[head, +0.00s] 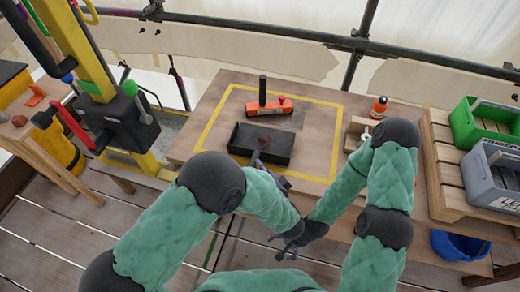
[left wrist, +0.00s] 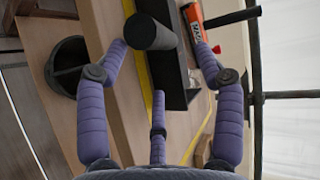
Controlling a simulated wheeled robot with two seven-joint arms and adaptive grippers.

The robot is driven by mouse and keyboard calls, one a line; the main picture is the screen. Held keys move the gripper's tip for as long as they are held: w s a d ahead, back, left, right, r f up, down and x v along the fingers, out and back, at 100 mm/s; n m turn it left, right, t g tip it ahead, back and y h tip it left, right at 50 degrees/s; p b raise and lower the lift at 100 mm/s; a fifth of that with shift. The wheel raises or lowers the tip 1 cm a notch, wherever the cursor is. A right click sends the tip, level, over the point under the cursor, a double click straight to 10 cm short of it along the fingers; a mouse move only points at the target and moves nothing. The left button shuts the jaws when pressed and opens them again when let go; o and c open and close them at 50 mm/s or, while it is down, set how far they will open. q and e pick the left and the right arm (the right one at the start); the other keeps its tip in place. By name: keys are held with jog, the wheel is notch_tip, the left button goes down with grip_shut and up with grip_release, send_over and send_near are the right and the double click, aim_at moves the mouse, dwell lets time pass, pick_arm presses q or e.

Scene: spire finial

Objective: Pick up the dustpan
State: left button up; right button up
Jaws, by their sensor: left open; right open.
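The dustpan (head: 248,142) is a black, shallow, open-topped tray lying on the table inside a yellow outline. A small brown piece lies in it. In the left wrist view its black body (left wrist: 172,70) shows with a thick dark round handle (left wrist: 150,32) pointing towards the camera. My left gripper (head: 272,172) is at the near edge of the dustpan. Its purple fingers (left wrist: 160,52) are spread open on both sides of the handle, not visibly closed on it. My right gripper (head: 280,246) is open and empty, lower, off the near table edge.
An orange tool (head: 268,108) with an upright black handle stands behind the dustpan. An orange bottle (head: 379,107) and a wooden block (head: 356,130) are to the right. A green crate (head: 485,125) and a grey crate (head: 490,175) stand further right. A yellow-and-black machine (head: 125,118) is left.

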aim_at(254, 164)
pick_arm(q)
jog(key=b+x, duration=0.1)
jog(key=x, duration=0.1)
jog(key=b+x, duration=0.1)
jog(key=x, duration=0.1)
jog(key=b+x, duration=0.1)
jog(key=x, duration=0.1)
jog(key=shift+s+a+f, duration=0.15)
jog(key=shift+f, duration=0.1)
jog(key=shift+w+a, duration=0.1)
jog(key=shift+w, duration=0.3)
grip_shut()
